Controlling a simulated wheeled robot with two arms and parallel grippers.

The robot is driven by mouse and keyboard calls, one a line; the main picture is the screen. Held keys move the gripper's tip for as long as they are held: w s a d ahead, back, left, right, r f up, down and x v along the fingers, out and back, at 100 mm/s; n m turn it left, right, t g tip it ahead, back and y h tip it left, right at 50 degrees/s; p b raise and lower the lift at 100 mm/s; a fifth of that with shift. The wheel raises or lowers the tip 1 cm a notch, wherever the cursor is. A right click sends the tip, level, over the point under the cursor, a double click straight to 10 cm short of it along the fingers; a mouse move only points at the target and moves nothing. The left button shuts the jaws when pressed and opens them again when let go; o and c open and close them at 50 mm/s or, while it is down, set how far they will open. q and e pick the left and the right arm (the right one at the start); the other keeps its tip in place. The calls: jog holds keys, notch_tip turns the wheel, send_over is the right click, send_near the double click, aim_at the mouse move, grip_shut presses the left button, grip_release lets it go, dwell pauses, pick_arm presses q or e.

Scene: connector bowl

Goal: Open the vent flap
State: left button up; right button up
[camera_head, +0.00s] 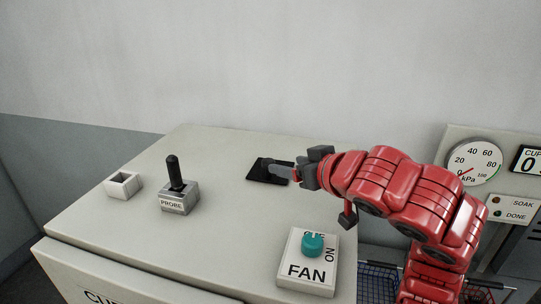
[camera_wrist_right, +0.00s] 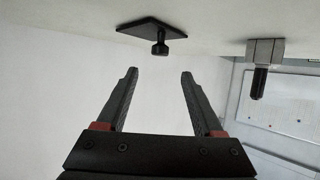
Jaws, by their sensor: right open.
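The vent flap (camera_head: 257,173) appears to be the flat black square plate on top of the light grey cabinet, at the centre of the head view. It looks shut and lies flat. In the right wrist view the plate (camera_wrist_right: 140,27) carries a small black knob (camera_wrist_right: 159,48). My right gripper (camera_head: 281,170) comes in from the right and covers part of the plate in the head view. In the right wrist view its fingers (camera_wrist_right: 159,75) are open and empty, with the knob just beyond and between the tips, apart from them. My left gripper is in no view.
Left on the cabinet top (camera_head: 225,220) stand a PROBE lever (camera_head: 175,172) and a small white open box (camera_head: 123,185). A gauge panel (camera_head: 475,165) stands right. The wall is behind.

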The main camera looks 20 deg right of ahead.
aim_at(269, 161)
jog(key=p+x, duration=0.4)
jog(key=x, duration=0.4)
jog(key=shift+w, duration=0.1)
jog(key=shift+w+f, duration=0.2)
jog(key=shift+w, duration=0.1)
grip_shut()
dwell(1.1)
